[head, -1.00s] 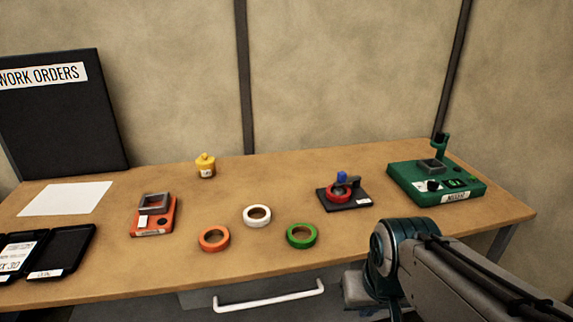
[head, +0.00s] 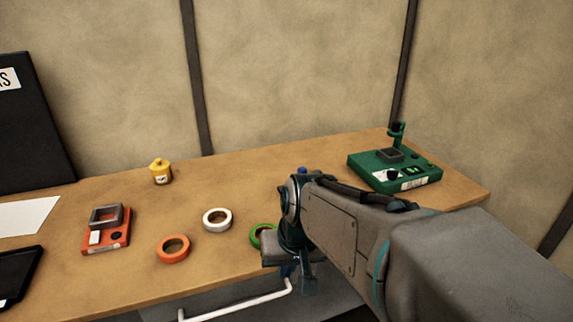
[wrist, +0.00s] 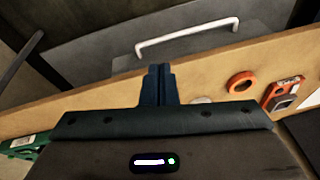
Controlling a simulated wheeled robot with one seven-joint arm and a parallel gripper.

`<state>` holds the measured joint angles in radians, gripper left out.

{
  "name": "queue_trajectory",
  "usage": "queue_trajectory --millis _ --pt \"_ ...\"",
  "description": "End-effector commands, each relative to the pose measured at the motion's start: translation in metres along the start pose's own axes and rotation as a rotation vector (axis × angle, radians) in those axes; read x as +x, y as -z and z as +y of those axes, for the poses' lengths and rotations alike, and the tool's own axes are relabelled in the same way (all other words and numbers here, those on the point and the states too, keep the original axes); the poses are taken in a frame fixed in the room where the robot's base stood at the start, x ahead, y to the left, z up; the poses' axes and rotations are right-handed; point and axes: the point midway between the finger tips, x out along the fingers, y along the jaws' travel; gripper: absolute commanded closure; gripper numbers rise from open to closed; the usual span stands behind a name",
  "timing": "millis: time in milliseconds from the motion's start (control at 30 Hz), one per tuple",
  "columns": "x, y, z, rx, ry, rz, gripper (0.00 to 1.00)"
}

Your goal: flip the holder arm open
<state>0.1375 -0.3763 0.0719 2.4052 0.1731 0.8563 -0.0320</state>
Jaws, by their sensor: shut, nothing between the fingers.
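A tape holder with a red ring and a blue-tipped arm stood on a black base in the earlier head view. Now my arm hides nearly all of it, and only a small blue tip (head: 302,170) shows above my arm. I cannot tell how its arm stands now. My gripper (wrist: 158,72) is shut and empty in the wrist view, pointing toward the table's front edge and drawer. In the head view my arm's end hangs over the front edge, beside the green tape ring (head: 262,235), which it partly covers.
A green device (head: 398,175) with an upright post stands at the right. A drawer handle (wrist: 187,37) juts out below the table edge.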

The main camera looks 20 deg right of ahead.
Motion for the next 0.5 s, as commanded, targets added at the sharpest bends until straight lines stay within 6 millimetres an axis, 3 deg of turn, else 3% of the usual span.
queue_trajectory --millis 167,267,367,500 --pt "0.026 0.079 0.008 0.23 0.143 0.036 1.0" --pt "0.041 0.126 0.022 0.365 0.235 0.077 1.0" --pt "0.054 0.172 0.048 0.508 0.329 0.132 1.0" --pt "0.068 0.23 0.101 0.717 0.462 0.229 1.0"
